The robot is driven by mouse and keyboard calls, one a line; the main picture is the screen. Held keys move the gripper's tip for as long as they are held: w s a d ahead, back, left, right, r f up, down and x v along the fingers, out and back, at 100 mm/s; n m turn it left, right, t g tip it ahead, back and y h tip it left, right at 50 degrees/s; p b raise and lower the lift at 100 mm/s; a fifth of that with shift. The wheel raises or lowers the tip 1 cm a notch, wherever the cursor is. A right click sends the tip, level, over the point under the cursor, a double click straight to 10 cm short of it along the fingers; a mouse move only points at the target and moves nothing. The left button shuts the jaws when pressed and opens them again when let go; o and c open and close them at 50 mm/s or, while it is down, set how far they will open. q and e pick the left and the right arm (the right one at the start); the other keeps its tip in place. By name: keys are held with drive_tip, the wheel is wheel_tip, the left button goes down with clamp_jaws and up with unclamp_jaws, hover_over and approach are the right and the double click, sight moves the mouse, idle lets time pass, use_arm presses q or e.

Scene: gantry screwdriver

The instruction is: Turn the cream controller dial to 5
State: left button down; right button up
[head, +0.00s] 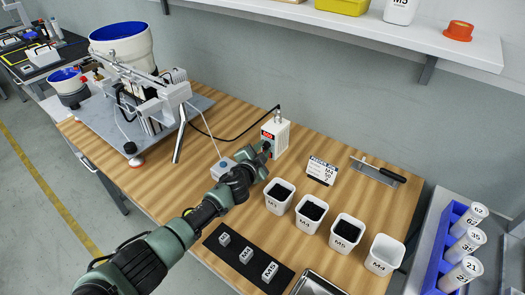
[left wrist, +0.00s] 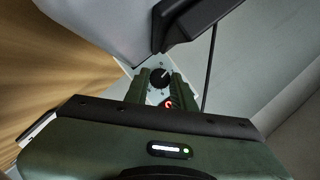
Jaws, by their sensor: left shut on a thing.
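The cream controller (head: 281,133) is an upright box on the wooden table, with a red display on its front. My left gripper (head: 265,150) is at its front and hides the dial in the head view. In the left wrist view my left gripper (left wrist: 160,88) has its fingers on either side of the black dial (left wrist: 159,77), shut on it. A pale mark shows on the dial, and a red glow lies near the right finger. The number at the pointer is too small to read. My right gripper is not in view.
White bins with dark contents, such as the M5 bin (head: 345,234), stand right of my arm. A black mat (head: 248,257) with small blocks lies in front. A feeder machine (head: 130,90) stands at left.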

use_arm(q)
drive_tip(key=c, duration=1.2)
unclamp_jaws()
drive_tip(key=shift+o, duration=0.2)
drive_tip(key=shift+s, duration=0.15)
drive_tip(key=p+v, duration=0.2)
drive_tip(key=v, duration=0.4)
drive_tip(key=shift+s+a+r, duration=0.15)
drive_tip(key=shift+s, duration=0.15)
drive_tip(key=shift+s+a+r, duration=0.1)
drive_tip(key=shift+s, duration=0.35)
